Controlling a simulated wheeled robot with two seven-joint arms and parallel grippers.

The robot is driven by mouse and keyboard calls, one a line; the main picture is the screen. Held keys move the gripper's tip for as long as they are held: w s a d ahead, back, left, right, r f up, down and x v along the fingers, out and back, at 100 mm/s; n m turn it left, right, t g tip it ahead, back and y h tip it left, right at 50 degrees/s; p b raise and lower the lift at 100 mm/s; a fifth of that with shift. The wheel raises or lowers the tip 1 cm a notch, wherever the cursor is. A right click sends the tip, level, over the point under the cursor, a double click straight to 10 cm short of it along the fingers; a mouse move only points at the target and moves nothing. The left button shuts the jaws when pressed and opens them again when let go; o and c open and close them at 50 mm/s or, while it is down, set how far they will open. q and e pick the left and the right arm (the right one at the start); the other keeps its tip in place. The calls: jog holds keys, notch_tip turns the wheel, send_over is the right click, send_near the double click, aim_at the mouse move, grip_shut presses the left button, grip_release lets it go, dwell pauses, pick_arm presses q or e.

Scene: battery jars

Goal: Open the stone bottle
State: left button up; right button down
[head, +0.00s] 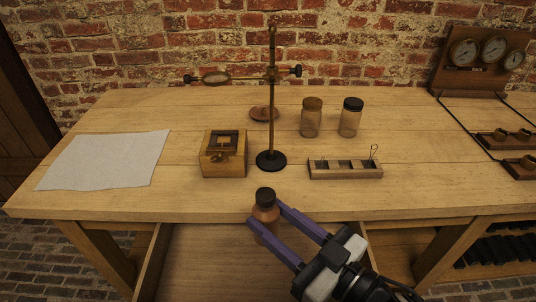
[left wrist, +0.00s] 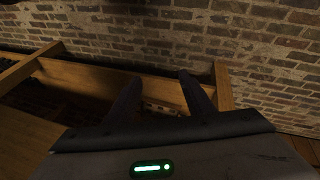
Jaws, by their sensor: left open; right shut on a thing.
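The stone bottle (head: 265,212) is a brown bottle with a dark cap (head: 265,194) on its neck. It stands upright in front of the table's front edge, over the open drawer. My right gripper (head: 265,221) is shut on the bottle's body, with a purple finger on each side of it. The cap is on the bottle. In the left wrist view my left gripper (left wrist: 158,95) is open with nothing between its dark fingers. It does not show in the head view. The bottle's lower part is partly hidden by a finger.
On the table (head: 110,205) are a wooden box (head: 224,168), a stand with a lens (head: 272,130), two jars (head: 311,122) (head: 350,121), a slotted wooden rack (head: 345,174) and a pale sheet (head: 105,160). A gauge panel (head: 480,62) stands at the back right. The drawer (head: 205,265) is pulled out.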

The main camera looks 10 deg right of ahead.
pick_arm(q)
jog(key=w+d+r+n+g+h, duration=0.1)
jog(key=w+d+r+n+h, duration=0.1)
jog(key=w+r, duration=0.85)
jog(key=w+d+r+n+g+h, duration=0.1)
jog(key=w+d+r+h, duration=0.1)
jog(key=w+r, duration=0.85)
jog(key=m+t+y, duration=0.3)
jog(key=m+y, duration=0.3)
send_near(268, 194)
jog(key=x, duration=0.8)
jog(key=shift+w+f, duration=0.1)
